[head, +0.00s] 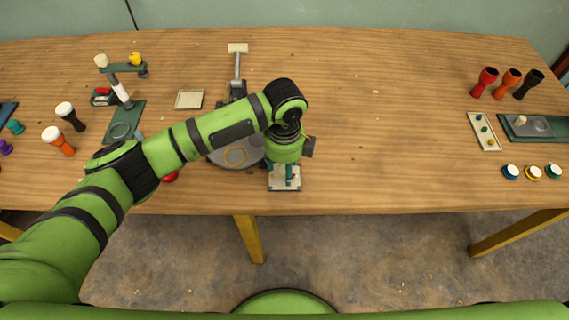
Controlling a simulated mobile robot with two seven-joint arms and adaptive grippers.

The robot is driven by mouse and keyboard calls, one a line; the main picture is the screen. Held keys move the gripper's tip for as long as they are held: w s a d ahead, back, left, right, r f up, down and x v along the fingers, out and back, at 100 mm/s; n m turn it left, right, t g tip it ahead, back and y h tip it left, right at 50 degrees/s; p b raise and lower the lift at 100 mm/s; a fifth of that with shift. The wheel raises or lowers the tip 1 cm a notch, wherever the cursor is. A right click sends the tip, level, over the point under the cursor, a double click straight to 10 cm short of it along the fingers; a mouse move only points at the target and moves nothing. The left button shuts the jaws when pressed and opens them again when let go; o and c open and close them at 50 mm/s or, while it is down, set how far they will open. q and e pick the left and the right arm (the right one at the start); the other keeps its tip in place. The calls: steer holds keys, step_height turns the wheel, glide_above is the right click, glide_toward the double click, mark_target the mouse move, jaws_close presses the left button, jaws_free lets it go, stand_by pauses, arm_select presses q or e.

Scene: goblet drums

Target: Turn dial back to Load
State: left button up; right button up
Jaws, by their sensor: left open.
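My left arm reaches in from the left, and my left gripper (285,178) points down at the table's front edge, open. It is over a small pale plate (285,187). Teal parts show at its fingers, and I cannot tell whether they belong to a dial or whether the fingers touch them. A grey round disc (222,160) with an orange ring lies just left of the gripper, partly hidden by my arm. A metal lever (237,66) with a pale handle stands behind it. No Load marking is readable. My right gripper is out of view.
A green press stand (124,122) is at left, near goblet drums (58,141) in white, orange and black. Red, orange and black cups (486,80) stand at far right, behind a parts tray (484,131) and round lidded pieces (533,172). The table's (390,130) right-centre is clear.

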arm_select(q)
jaws_close()
steer(key=shift+r+n+p, duration=0.15)
steer(key=shift+n+p, duration=0.35)
steer(key=shift+p, duration=0.3)
steer(key=n+p, duration=0.7)
steer(key=p, duration=0.1)
steer(key=shift+n, duration=0.3)
steer(key=n+p, duration=0.3)
steer(key=n, duration=0.1)
steer(key=shift+p, duration=0.35)
steer(key=n+p, duration=0.2)
steer(key=n, duration=0.3)
steer(key=shift+p, duration=0.3)
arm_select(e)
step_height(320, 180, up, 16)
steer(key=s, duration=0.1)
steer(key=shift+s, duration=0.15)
